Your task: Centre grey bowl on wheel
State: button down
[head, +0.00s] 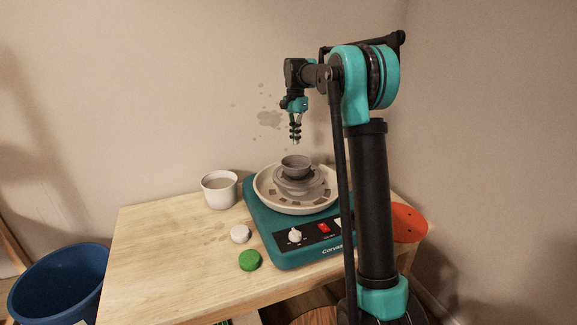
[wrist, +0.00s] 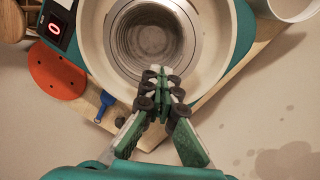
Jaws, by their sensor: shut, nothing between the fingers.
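The grey bowl (head: 296,162) stands upright on the grey wheel head (head: 313,186) of the teal pottery wheel (head: 268,232). In the wrist view I look down into the bowl (wrist: 150,45), with the paler wheel head around it. I cannot tell exactly how far the bowl is from the centre. My gripper (head: 295,141) points down above the bowl, apart from it in the head view. In the wrist view its closed fingertips (wrist: 160,78) overlap the bowl's near rim and hide part of it. Nothing is between the fingers.
A cream splash pan (head: 263,197) rings the wheel head. A white mug (head: 219,188) stands left of the wheel. An orange disc (head: 409,223) is at the right. A blue bucket (head: 60,282) stands left of the table.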

aim_at(289, 174)
jog(key=s+a+t+h, duration=0.3)
jog(key=s+a+t, duration=0.1)
jog(key=s+a, duration=0.75)
jog(key=shift+m, duration=0.4)
jog(key=d+f, duration=0.1)
jog(key=f, duration=0.2)
jog(key=w+d+f, duration=0.1)
jog(key=d+f, duration=0.1)
jog(key=f, duration=0.1)
jog(key=d+f, duration=0.2)
jog(key=f, duration=0.1)
jog(key=shift+w, duration=0.4)
jog(key=shift+w+d, duration=0.6)
jog(key=shift+d, duration=0.1)
jog(key=shift+w+d, duration=0.75)
jog(key=shift+d, duration=0.15)
jog(key=shift+s+a, duration=0.1)
